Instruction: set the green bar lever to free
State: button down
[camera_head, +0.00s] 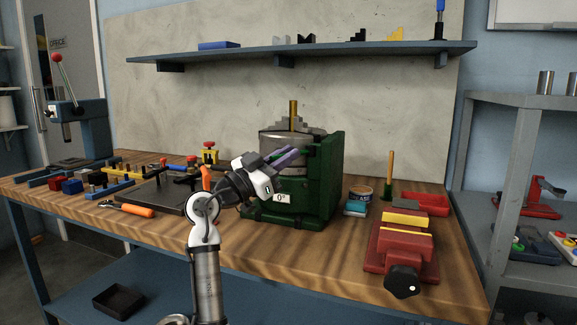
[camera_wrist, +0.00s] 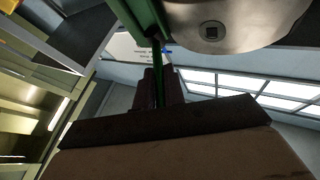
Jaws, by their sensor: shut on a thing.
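The green machine (camera_head: 325,185) stands on the wooden bench, with a round metal chuck on it and a brass rod upright on top. My gripper (camera_head: 288,156) reaches its front upper left side, with its purple fingers pointing up and right. In the wrist view, my gripper (camera_wrist: 161,88) is shut on the thin green bar lever (camera_wrist: 157,58), which runs up between the fingers. In the head view the fingers mostly cover the lever. The lever's setting cannot be read. A white plate (camera_head: 281,198) marked 0° is on the machine's front.
A red vise (camera_head: 402,245) with a black knob stands at the right. A can (camera_head: 360,193) and a teal box (camera_head: 355,208) sit beside the machine. A dark plate (camera_head: 150,196) with clamps and an orange-handled tool (camera_head: 137,210) lie left of my arm. A shelf (camera_head: 300,52) hangs above.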

jog(key=shift+w+g+h, duration=0.1)
jog(key=shift+g+h, duration=0.2)
jog(key=c, duration=1.5)
grip_release()
jog(key=shift+w+a, duration=0.1)
jog(key=b+v, duration=0.1)
jog(key=v, duration=1.3)
